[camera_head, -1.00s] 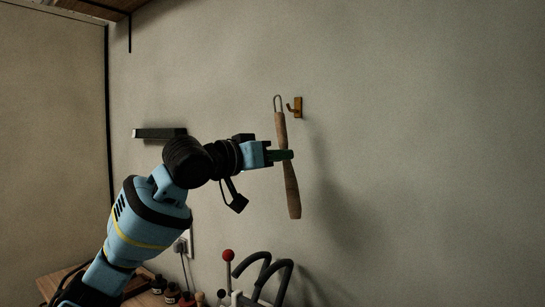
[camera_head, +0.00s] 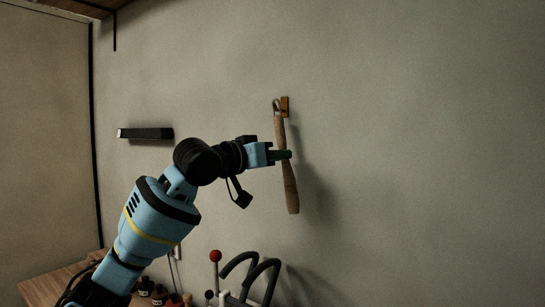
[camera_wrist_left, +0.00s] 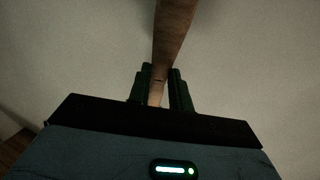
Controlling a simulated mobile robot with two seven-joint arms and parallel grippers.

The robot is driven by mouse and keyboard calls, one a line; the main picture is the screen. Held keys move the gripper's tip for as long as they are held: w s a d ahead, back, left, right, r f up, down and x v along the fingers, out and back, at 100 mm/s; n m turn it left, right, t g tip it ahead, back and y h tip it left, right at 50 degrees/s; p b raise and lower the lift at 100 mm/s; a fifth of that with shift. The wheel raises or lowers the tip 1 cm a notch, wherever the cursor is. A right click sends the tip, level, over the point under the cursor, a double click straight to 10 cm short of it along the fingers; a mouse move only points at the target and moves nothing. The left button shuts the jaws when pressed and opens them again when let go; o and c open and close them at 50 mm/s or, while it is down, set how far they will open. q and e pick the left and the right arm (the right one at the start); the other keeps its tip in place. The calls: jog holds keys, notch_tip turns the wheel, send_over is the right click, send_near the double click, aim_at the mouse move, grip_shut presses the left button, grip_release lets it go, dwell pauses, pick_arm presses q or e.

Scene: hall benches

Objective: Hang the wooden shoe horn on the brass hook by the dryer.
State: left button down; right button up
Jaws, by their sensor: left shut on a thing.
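The wooden shoe horn (camera_head: 290,188) hangs nearly upright in my left gripper (camera_head: 284,155), its wire loop (camera_head: 277,103) at the top. My left gripper is shut on its upper middle. In the left wrist view the shoe horn (camera_wrist_left: 172,38) runs up from between the fingers (camera_wrist_left: 160,88). The brass hook (camera_head: 285,104) is on the wall, right behind and beside the loop. The loop overlaps the hook in the picture; I cannot tell whether it is around it or only in front. My right gripper is not in view.
A dark bar (camera_head: 145,133) is fixed to the wall at left. Below are a wooden bench (camera_head: 45,283), a red-knobbed lever (camera_head: 215,257), curved dark grey tubes (camera_head: 262,275) and several small bottles. The wall to the right is clear.

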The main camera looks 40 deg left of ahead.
pick_arm(q)
jog(key=shift+w+a+f, duration=0.1)
jog(key=shift+w+f, duration=0.65)
jog(key=shift+w, duration=0.05)
dwell(0.4)
jog(key=c, duration=1.2)
grip_release()
